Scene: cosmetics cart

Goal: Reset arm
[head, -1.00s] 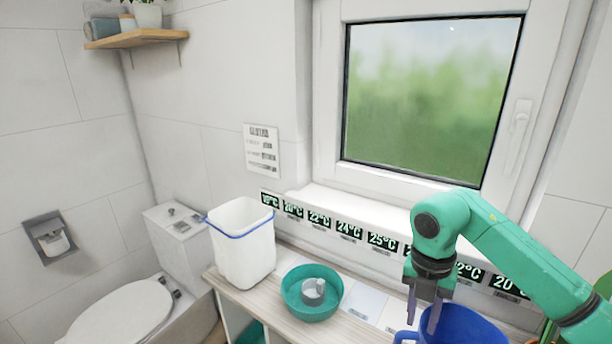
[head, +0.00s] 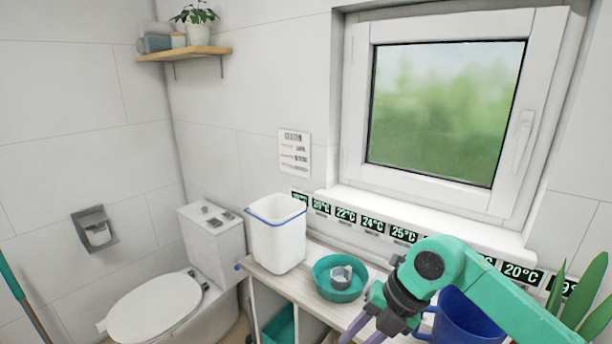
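My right arm, green with a dark wrist, comes in from the right in the head view. Its gripper (head: 362,326) points down and toward the front left, near the front edge of the cart top, beside a blue mug-like container (head: 468,318). The fingers look spread apart, with nothing seen between them. The arm partly covers the blue container. My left gripper is not in view.
A white bin with a blue rim (head: 277,236) and a teal bowl (head: 338,287) holding a small grey object stand on the cart top (head: 297,284). A toilet (head: 155,305) is at left. Temperature labels (head: 373,224) line the wall under the window. A plant (head: 585,300) is at right.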

